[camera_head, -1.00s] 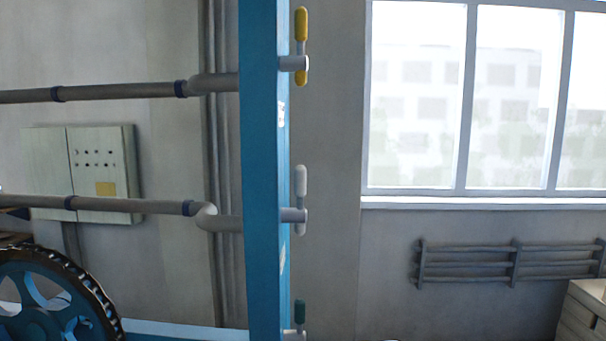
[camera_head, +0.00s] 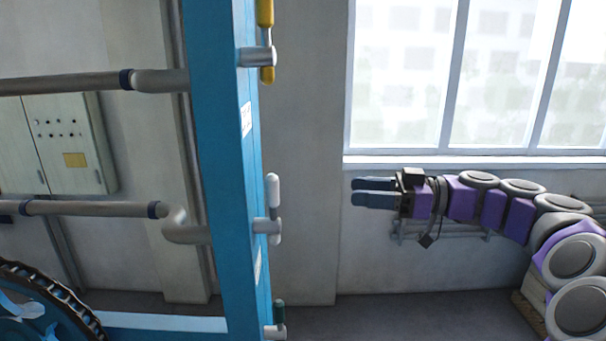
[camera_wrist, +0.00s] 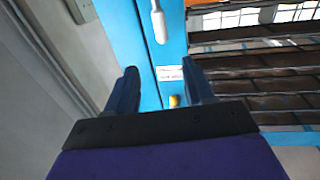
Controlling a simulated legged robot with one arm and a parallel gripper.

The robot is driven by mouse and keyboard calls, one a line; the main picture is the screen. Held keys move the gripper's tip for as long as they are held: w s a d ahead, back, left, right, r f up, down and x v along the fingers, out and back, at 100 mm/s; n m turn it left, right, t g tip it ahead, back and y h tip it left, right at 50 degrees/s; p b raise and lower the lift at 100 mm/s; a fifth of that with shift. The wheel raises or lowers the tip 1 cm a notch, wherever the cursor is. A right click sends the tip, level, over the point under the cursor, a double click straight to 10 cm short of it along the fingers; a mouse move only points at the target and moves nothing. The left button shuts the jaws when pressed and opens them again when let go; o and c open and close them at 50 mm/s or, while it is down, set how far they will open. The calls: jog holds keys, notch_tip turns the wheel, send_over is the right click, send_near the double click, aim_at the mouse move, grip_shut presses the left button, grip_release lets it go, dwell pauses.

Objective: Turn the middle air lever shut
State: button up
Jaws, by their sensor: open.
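The middle lever (camera_head: 273,208) has a white handle and stands upright on a grey pipe stub at the right side of the blue post (camera_head: 222,170). A yellow lever (camera_head: 265,40) is above it and a dark green lever (camera_head: 278,318) below. My gripper (camera_head: 354,192) is to the right of the middle lever, apart from it, pointing left and slightly higher. In the wrist view my gripper (camera_wrist: 159,80) has its fingers spread with nothing between them. A white lever handle (camera_wrist: 159,24) and a bit of yellow (camera_wrist: 174,101) show beyond it on the blue post.
Grey pipes (camera_head: 95,208) run into the post from the left. A control box (camera_head: 70,145) hangs on the wall and a toothed wheel (camera_head: 35,305) is at lower left. A window (camera_head: 470,75) is at the right. Free room lies between post and gripper.

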aim_at(271, 186)
jog(key=w+a+p, duration=0.1)
jog(key=a, duration=0.4)
jog(key=w+a, duration=0.1)
jog(key=a, duration=0.4)
jog(key=w+a+p, duration=0.1)
jog(key=a, duration=0.5)
jog(key=shift+w+a+r+p, duration=0.1)
jog(key=shift+p, duration=0.2)
jog(key=shift+a, duration=0.95)
jog(key=shift+d, duration=0.2)
jog(key=c, duration=0.4)
grip_shut()
